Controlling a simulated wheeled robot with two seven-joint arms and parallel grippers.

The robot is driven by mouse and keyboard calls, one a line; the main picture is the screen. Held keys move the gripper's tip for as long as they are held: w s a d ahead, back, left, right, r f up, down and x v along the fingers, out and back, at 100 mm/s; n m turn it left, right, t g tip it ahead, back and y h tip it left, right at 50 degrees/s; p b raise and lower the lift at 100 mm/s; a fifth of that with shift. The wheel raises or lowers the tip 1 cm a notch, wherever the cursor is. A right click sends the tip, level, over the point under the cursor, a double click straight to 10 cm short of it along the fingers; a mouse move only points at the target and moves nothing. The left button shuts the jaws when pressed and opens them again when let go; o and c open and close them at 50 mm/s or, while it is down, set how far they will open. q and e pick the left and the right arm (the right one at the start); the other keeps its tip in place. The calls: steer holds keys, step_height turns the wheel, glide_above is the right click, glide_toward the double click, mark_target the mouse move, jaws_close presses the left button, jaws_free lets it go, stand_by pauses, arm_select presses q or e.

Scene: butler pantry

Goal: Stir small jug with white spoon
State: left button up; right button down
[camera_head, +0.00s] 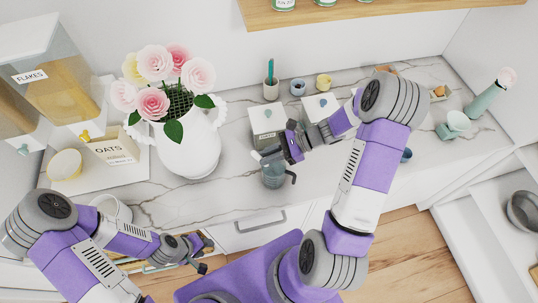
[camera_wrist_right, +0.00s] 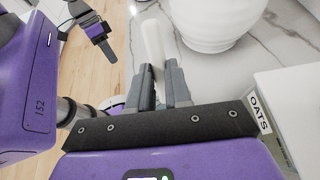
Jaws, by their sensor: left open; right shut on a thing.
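The small jug (camera_head: 272,178) is grey-blue with a dark handle and stands upright near the counter's front edge. My right gripper (camera_head: 264,157) is just above it in the head view. In the right wrist view this gripper (camera_wrist_right: 163,85) is shut on the white spoon (camera_wrist_right: 152,42), a pale upright shape between its fingers. I cannot tell whether the spoon's lower end is inside the jug. My left gripper (camera_head: 204,255) is open and empty, low in front of the counter, and it also shows in the right wrist view (camera_wrist_right: 102,38).
A white vase of roses (camera_head: 188,150) stands left of the jug. An OATS box (camera_head: 116,147) and a yellow-white bowl (camera_head: 65,166) are further left. Canisters (camera_head: 267,122) stand behind the jug. The marble between vase and jug is clear.

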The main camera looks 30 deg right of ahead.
steer(key=shift+w+a+r+p, duration=0.15)
steer(key=shift+a+r+p, duration=0.4)
steer(key=shift+r+p, duration=0.55)
steer(key=shift+w+a+r+p, duration=0.15)
steer(key=shift+a+r+p, duration=0.5)
steer(key=shift+r, duration=0.8)
steer(key=shift+w+a+r+p, duration=0.15)
steer(key=shift+a+r+p, duration=0.3)
steer(key=shift+r+p, duration=0.65)
steer(key=shift+r, duration=0.15)
steer(key=shift+r+p, duration=0.8)
steer(key=shift+r, duration=1.7)
